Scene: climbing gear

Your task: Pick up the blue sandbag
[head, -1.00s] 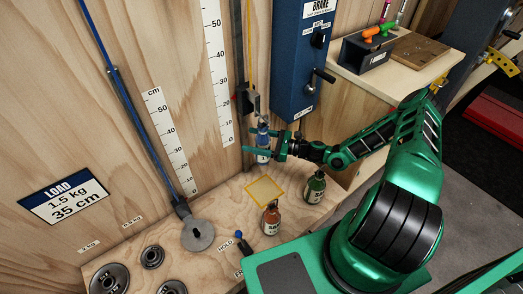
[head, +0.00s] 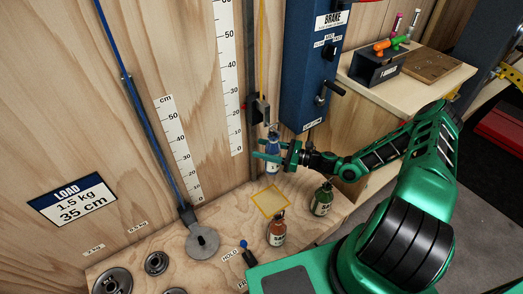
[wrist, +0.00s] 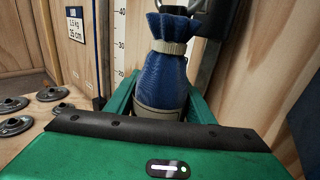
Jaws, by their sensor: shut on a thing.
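The blue sandbag (head: 273,152) is a small upright blue bag with a pale tie round its neck and a pale band lower down. My gripper (head: 270,149) comes at it from the right, with its green fingers on either side, and is shut on it. In the wrist view the bag (wrist: 168,75) stands upright between the fingers, its lower end hidden by the gripper body. A dark metal hook piece (head: 261,110) on the yellow cord is just above and behind the bag; I cannot tell whether they touch.
A green bag (head: 322,199) and an orange-brown bag (head: 277,233) stand on the wooden ledge near a yellow-outlined square (head: 270,187). The blue brake box (head: 312,70) is above right. Round weights (head: 157,263) and a grey disc (head: 203,242) are at the left.

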